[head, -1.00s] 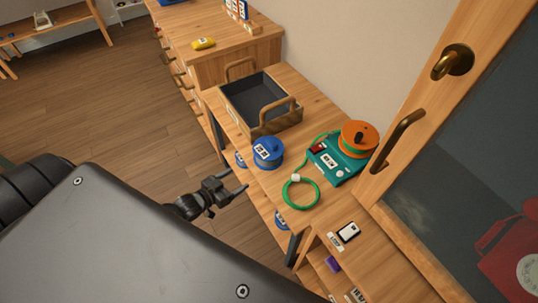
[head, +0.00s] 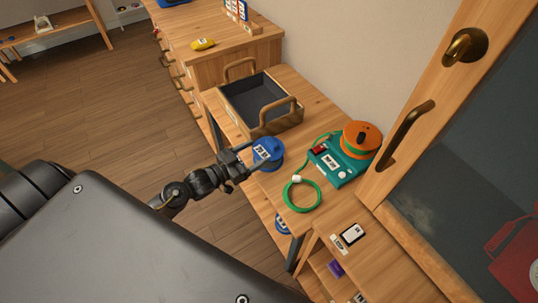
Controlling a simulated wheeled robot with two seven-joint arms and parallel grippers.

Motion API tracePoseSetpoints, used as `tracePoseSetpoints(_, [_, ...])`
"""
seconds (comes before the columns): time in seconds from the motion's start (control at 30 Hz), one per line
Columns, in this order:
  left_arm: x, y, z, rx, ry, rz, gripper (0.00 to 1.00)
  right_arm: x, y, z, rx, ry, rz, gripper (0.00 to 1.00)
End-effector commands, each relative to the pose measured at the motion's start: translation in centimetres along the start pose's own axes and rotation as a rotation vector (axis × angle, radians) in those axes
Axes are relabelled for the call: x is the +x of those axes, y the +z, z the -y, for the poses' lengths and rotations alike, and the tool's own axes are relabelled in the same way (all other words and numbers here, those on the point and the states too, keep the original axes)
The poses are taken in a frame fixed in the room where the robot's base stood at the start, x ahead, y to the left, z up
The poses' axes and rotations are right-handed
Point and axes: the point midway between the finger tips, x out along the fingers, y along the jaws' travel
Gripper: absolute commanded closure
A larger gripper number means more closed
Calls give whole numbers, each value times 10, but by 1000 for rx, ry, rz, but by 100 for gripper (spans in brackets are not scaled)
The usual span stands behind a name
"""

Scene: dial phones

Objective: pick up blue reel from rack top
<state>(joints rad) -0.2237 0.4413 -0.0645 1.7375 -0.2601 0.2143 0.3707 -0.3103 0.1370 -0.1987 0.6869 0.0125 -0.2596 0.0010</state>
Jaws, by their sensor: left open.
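The blue reel (head: 271,151) stands upright on the wooden rack top (head: 262,180), with a white label on its side. My left gripper (head: 255,157) is open at the reel's left side, with its fingers pointing toward it. One finger overlaps the reel in the picture; I cannot tell if they touch. My right gripper is not in view.
A dark-lined wooden tray (head: 285,121) with handles stands behind the reel. To the right are a teal box (head: 335,165) with an orange reel (head: 360,138) and a green cable loop (head: 303,208). A glass-fronted door (head: 440,150) stands at the right.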

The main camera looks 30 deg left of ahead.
Motion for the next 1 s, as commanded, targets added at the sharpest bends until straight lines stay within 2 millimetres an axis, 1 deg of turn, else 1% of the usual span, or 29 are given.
tracePoseSetpoints(0.07, [3, 1, 0, 0, 0, -2, 29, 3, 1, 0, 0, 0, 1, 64])
tracePoseSetpoints(0.13, [12, 2, 0, 0, 1, -4, 29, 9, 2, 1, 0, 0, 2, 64])
tracePoseSetpoints(0.2, [24, 4, 0, 0, 2, -6, 29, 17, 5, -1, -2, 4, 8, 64])
tracePoseSetpoints(0.23, [29, 5, 0, -1, 2, -5, 29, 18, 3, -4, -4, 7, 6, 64])
tracePoseSetpoints(0.27, [35, 4, 0, 0, 2, -6, 29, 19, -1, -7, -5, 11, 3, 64])
tracePoseSetpoints(0.3, [37, 3, 0, -1, 2, -3, 29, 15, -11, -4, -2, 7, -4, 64])
tracePoseSetpoints(0.4, [45, 2, 0, -1, 1, -2, 29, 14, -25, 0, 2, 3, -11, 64])
tracePoseSetpoints(0.53, [51, 1, 0, -1, 1, 0, 29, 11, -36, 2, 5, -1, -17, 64])
tracePoseSetpoints(0.77, [52, 0, 0, -1, 1, 0, 29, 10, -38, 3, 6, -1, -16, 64])
tracePoseSetpoints(0.87, [52, 0, 0, -1, 1, 0, 40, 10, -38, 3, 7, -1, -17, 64])
tracePoseSetpoints(1.0, [52, 1, 0, -1, 1, 0, 58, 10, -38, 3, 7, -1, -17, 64])
